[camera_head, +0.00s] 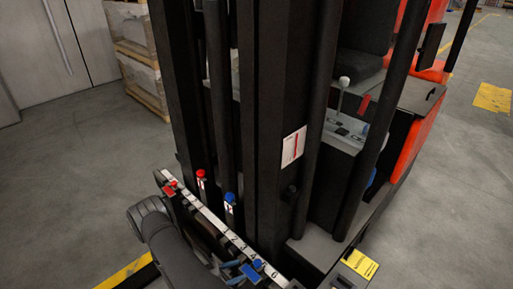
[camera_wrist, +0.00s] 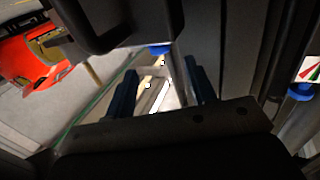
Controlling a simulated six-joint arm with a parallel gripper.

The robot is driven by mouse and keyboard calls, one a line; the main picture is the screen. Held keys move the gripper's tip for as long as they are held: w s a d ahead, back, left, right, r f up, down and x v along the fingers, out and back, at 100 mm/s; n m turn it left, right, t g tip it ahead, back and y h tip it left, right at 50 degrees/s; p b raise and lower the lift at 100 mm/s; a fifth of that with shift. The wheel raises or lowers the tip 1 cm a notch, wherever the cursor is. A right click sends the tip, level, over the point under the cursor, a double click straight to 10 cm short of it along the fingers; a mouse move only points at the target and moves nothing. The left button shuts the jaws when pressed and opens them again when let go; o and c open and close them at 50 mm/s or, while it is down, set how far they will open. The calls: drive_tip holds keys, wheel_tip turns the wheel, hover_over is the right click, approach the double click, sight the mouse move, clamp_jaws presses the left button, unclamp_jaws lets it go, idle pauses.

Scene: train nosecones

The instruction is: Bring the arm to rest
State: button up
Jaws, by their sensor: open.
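My arm (camera_head: 172,245) comes in at the lower left of the head view, dark and bent, in front of a white numbered strip. In the wrist view my gripper (camera_wrist: 161,76) shows two blue fingers standing apart, with nothing visible held between them. The fingertips are hard to make out in the head view. A small red piece (camera_head: 170,187) lies at the strip's far left end. A blue piece (camera_head: 251,272) lies near its right end. A red-topped item (camera_head: 201,184) and a blue-topped item (camera_head: 230,202) stand upright behind the strip.
Black mast posts (camera_head: 265,120) rise close behind the strip. A red and black truck body (camera_head: 408,135) stands at the right. Stacked pallets (camera_head: 140,60) stand at the back left. Grey floor (camera_head: 70,180) is open at the left, with a yellow line (camera_head: 125,272) near the bottom.

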approach(258, 262)
drive_tip(key=x, duration=1)
drive_tip(key=shift+f, duration=0.35)
drive_tip(key=r, duration=0.3)
drive_tip(key=shift+a+r, duration=0.3)
drive_tip(key=s+a+f+n+t+y, duration=0.1)
drive_tip(key=s+a, duration=0.3)
drive_tip(key=a, duration=1)
drive_tip(key=shift+a+n+t+y, duration=0.3)
drive_tip(key=shift+n+t, duration=0.1)
drive_tip(key=shift+s, duration=0.1)
idle(0.8)
